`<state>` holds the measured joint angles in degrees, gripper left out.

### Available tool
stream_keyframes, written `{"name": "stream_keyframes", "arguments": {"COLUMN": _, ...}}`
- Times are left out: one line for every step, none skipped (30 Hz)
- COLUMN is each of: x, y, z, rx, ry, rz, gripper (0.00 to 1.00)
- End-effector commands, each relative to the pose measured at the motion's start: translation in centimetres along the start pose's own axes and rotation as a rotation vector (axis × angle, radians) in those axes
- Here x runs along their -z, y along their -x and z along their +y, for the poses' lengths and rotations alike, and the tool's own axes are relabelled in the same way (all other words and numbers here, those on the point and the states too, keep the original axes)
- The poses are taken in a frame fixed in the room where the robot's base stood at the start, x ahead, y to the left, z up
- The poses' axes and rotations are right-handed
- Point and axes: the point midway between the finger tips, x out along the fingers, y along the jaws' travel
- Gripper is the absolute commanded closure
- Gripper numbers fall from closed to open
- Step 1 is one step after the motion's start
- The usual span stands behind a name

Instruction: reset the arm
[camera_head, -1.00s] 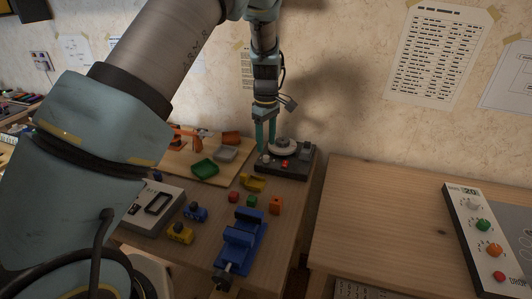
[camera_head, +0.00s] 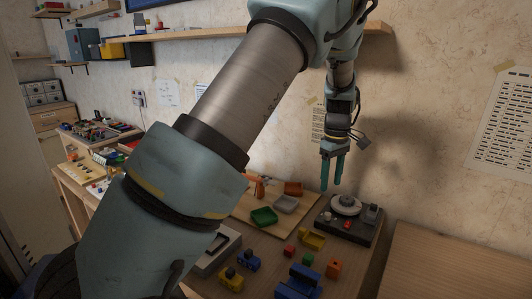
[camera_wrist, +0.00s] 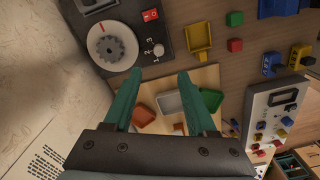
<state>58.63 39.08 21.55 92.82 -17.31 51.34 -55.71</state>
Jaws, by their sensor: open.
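My gripper (camera_head: 332,172) hangs with its two teal fingers pointing down, above the back of the workbench and left of the black device with a round dial (camera_head: 345,205). In the wrist view my gripper (camera_wrist: 158,82) has its fingers spread apart with nothing between them. The dial device (camera_wrist: 112,47) lies ahead of the fingers at the upper left, clear of them. My arm fills the left and middle of the head view and hides part of the bench.
Green (camera_head: 264,216), grey (camera_head: 286,204) and orange (camera_head: 293,188) trays lie on a wooden board. A yellow tray (camera_head: 312,238), small cubes and a blue vise (camera_head: 298,281) sit in front. A bare wooden surface (camera_head: 440,262) is at right. A shelf (camera_head: 230,33) runs along the wall.

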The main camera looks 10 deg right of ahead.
Motion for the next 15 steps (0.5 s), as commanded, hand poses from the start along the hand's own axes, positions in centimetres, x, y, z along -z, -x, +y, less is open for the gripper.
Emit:
{"name": "stream_keyframes", "arguments": {"x": 0.8, "y": 0.2, "z": -0.8, "rx": -0.002, "ry": 0.001, "rz": -0.001, "gripper": 0.43}}
{"name": "stream_keyframes", "arguments": {"x": 1.4, "y": 0.4, "z": -1.6, "rx": -0.005, "ry": -0.002, "rz": -0.003, "gripper": 0.43}}
{"name": "stream_keyframes", "arguments": {"x": 2.4, "y": 0.6, "z": -2.8, "rx": -0.010, "ry": -0.009, "rz": -0.005, "gripper": 0.43}}
{"name": "stream_keyframes", "arguments": {"x": 3.2, "y": 0.8, "z": -4.1, "rx": -0.012, "ry": -0.018, "rz": -0.007, "gripper": 0.43}}
{"name": "stream_keyframes", "arguments": {"x": 4.2, "y": 1.0, "z": -5.5, "rx": -0.017, "ry": -0.029, "rz": -0.007, "gripper": 0.43}}
{"name": "stream_keyframes", "arguments": {"x": 5.3, "y": 1.3, "z": -7.6, "rx": -0.024, "ry": -0.048, "rz": -0.008, "gripper": 0.43}}
{"name": "stream_keyframes", "arguments": {"x": 6.1, "y": 1.5, "z": -9.4, "rx": -0.029, "ry": -0.065, "rz": -0.008, "gripper": 0.43}}
{"name": "stream_keyframes", "arguments": {"x": 6.9, "y": 1.8, "z": -11.2, "rx": -0.035, "ry": -0.085, "rz": -0.005, "gripper": 0.43}}
{"name": "stream_keyframes", "arguments": {"x": 7.6, "y": 2.0, "z": -13.8, "rx": -0.043, "ry": -0.114, "rz": -0.002, "gripper": 0.43}}
{"name": "stream_keyframes", "arguments": {"x": 8.1, "y": 2.2, "z": -15.6, "rx": -0.048, "ry": -0.138, "rz": 0.003, "gripper": 0.43}}
{"name": "stream_keyframes", "arguments": {"x": 8.4, "y": 2.4, "z": -17.4, "rx": -0.053, "ry": -0.162, "rz": 0.008, "gripper": 0.43}}
{"name": "stream_keyframes", "arguments": {"x": 8.7, "y": 2.6, "z": -19.8, "rx": -0.059, "ry": -0.196, "rz": 0.017, "gripper": 0.43}}
{"name": "stream_keyframes", "arguments": {"x": 8.9, "y": 2.7, "z": -21.6, "rx": -0.062, "ry": -0.221, "rz": 0.025, "gripper": 0.43}}
{"name": "stream_keyframes", "arguments": {"x": 8.9, "y": 2.8, "z": -23.3, "rx": -0.065, "ry": -0.249, "rz": 0.033, "gripper": 0.43}}
{"name": "stream_keyframes", "arguments": {"x": 8.7, "y": 2.9, "z": -25.6, "rx": -0.067, "ry": -0.283, "rz": 0.045, "gripper": 0.43}}
